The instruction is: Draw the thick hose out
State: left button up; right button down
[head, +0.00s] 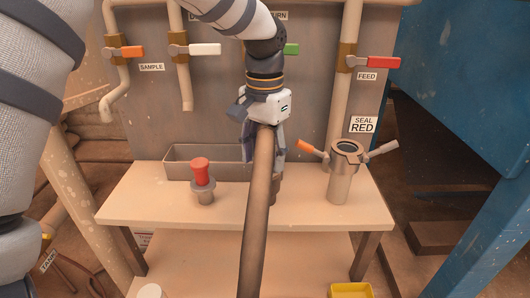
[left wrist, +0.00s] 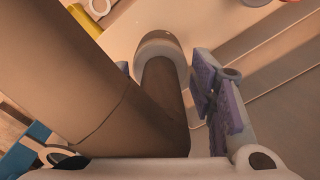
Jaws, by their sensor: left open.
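The thick brown hose (head: 258,215) rises from the bottom of the head view to my left gripper (head: 264,150) above the bench. In the left wrist view the hose (left wrist: 80,75) bends sharply near the gripper, and its end section (left wrist: 163,90) runs into a pale round collar (left wrist: 163,44). My left gripper (left wrist: 172,85) is open, with its fingers on either side of that end section. The left finger is mostly hidden behind the hose. In the head view the hose hides most of the fitting (head: 276,188) on the bench. My right gripper is not in view.
The bench (head: 150,205) holds a grey tray (head: 190,153), a red-topped plug (head: 202,180) and a metal cylinder (head: 342,180) with side levers. Pipes with coloured valve handles stand behind. A yellow bin (head: 350,290) is low in front. The bench's right front is clear.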

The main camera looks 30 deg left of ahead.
aim_at(260, 126)
pick_arm(q)
jog(key=shift+c, duration=0.5)
grip_shut()
jog(key=shift+r+p, duration=0.5)
jog(key=shift+r, duration=2.85)
jog(key=shift+r, duration=0.1)
jog(key=shift+r, duration=0.35)
